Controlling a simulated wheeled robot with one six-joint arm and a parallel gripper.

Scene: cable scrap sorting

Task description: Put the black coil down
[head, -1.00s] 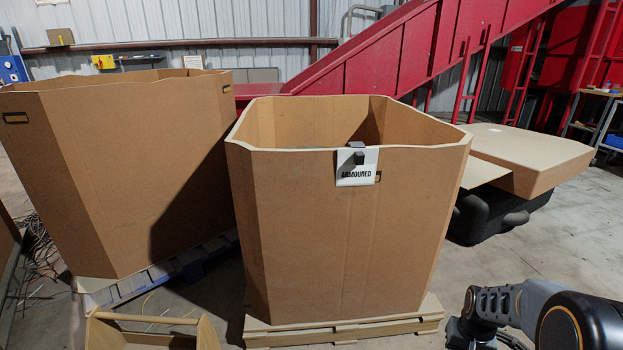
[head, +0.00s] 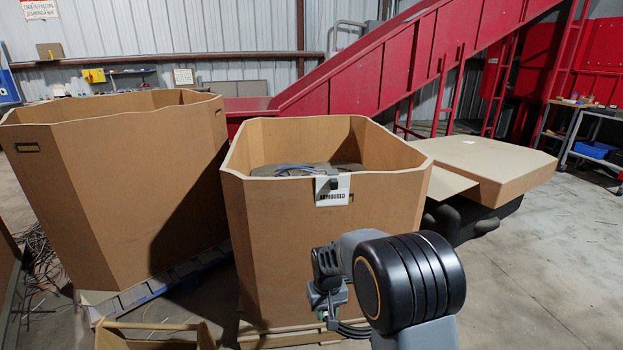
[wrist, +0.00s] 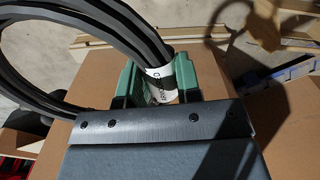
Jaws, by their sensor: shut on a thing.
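My gripper (wrist: 156,84) has green fingers and is shut on the black coil (wrist: 92,28) in the wrist view. The fingers grip the coil at a white printed wrap (wrist: 160,86). The coil's thick black loops arc up and left, running out of the picture.
The ARMOURED box is open-topped, with dark and bluish cable inside. A larger cardboard box (head: 110,190) stands to the left, a flat-topped carton (head: 490,170) to the right. A small wooden tray (head: 150,326) is at lower left. Concrete floor is clear at right.

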